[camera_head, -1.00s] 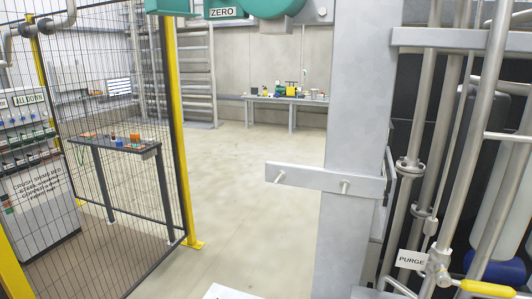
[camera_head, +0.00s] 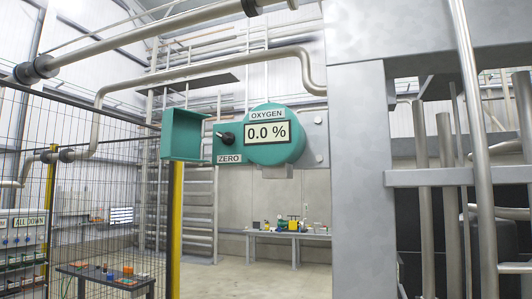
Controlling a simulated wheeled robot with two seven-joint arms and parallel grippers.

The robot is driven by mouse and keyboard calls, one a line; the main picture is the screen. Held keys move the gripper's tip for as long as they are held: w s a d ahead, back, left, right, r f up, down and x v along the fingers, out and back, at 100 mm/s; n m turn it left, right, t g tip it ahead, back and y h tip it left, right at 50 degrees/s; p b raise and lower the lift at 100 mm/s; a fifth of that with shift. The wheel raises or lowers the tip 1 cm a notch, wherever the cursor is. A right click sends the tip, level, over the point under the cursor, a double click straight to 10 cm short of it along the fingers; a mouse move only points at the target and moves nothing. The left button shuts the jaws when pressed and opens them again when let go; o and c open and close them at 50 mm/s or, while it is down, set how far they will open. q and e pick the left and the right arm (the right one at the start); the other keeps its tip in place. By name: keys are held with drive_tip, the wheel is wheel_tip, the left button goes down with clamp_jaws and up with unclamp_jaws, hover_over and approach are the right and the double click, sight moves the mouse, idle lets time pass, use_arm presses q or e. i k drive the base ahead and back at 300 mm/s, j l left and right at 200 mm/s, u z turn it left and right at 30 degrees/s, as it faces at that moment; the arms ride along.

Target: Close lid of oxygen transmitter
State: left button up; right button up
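The oxygen transmitter (camera_head: 282,153) is a teal, round-bodied unit with a label reading OXYGEN and a display (camera_head: 267,133) showing 0.0 %. It is mounted beside a grey steel post, at the middle of the head view. Left of the round body is a teal plate with a black knob (camera_head: 226,137) and a ZERO label (camera_head: 229,159). The lid (camera_head: 187,134) is a hollow teal box shape at the plate's left edge. It stands open, swung out to the left, and the knob is uncovered. Neither of my grippers is in view.
A wide grey post (camera_head: 360,200) stands right of the transmitter, with steel pipes (camera_head: 470,130) further right. A mesh fence with a yellow post (camera_head: 177,220) is at the left. Pipes cross overhead. A bench (camera_head: 262,234) stands far behind.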

sight(183, 131)
drive_tip(key=j+z, duration=0.1)
drive_tip(key=z, duration=0.35)
drive_tip(key=i+j+z, duration=0.1)
drive_tip(key=z, duration=0.35)
drive_tip(key=j+z, duration=0.25)
drive_tip(key=j, duration=0.5)
drive_tip(key=j+z, duration=0.25)
drive_tip(key=j, duration=0.45)
drive_tip(key=j+z, duration=0.25)
drive_tip(key=j, duration=0.5)
drive_tip(key=k, duration=0.05)
